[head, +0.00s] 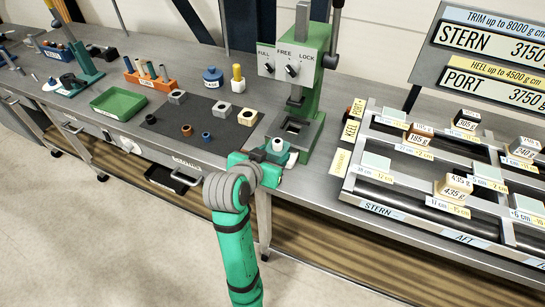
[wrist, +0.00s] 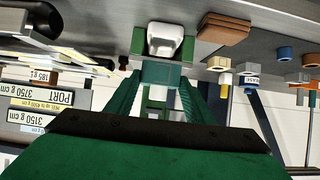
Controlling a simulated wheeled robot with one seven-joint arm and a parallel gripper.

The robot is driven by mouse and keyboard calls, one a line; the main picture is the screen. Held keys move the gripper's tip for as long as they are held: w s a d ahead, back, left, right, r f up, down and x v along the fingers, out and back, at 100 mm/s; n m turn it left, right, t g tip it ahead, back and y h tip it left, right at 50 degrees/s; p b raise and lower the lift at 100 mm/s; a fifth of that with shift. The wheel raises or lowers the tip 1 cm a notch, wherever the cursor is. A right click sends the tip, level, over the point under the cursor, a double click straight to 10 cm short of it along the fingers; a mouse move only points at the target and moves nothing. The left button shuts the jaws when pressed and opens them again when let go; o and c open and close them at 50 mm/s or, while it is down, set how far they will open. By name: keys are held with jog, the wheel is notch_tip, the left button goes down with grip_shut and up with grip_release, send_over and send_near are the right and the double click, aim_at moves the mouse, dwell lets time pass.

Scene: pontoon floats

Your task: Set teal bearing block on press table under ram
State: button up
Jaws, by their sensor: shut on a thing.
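The teal bearing block (head: 291,158) with a white round piece in its top is at the end of my arm. My gripper (head: 270,158) is shut on it. The green press (head: 317,65) stands just behind. Its ram (head: 296,95) hangs above the grey press table (head: 310,131), which has a square opening. The block is at the near edge of the press table, not under the ram; whether they touch is unclear.
A dark mat (head: 170,122) left of the press holds several grey blocks and rings. A green tray (head: 118,103), an orange rack (head: 151,79) and a yellow-topped bottle (head: 237,78) stand further left and behind. The pontoon frame (head: 415,235) with weights lies close on the right.

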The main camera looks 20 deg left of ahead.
aim_at(277, 150)
jog(key=shift+w+d, duration=0.1)
jog(key=shift+w, duration=0.5)
jog(key=shift+w+a+f, duration=0.25)
jog(key=shift+w+a, duration=0.05)
jog(key=shift+w, duration=0.15)
jog(key=shift+w+d+f, duration=0.15)
jog(key=shift+w+d, duration=0.25)
jog(key=shift+w, duration=0.3)
jog(key=shift+w+f, duration=0.15)
jog(key=shift+w, duration=0.4)
jog(key=shift+w+f, duration=0.15)
jog(key=shift+w, duration=2.4)
jog(key=shift+w+f, duration=0.15)
jog(key=shift+w, duration=2.35)
jog(key=o, duration=1.8)
jog(key=shift+f, duration=0.1)
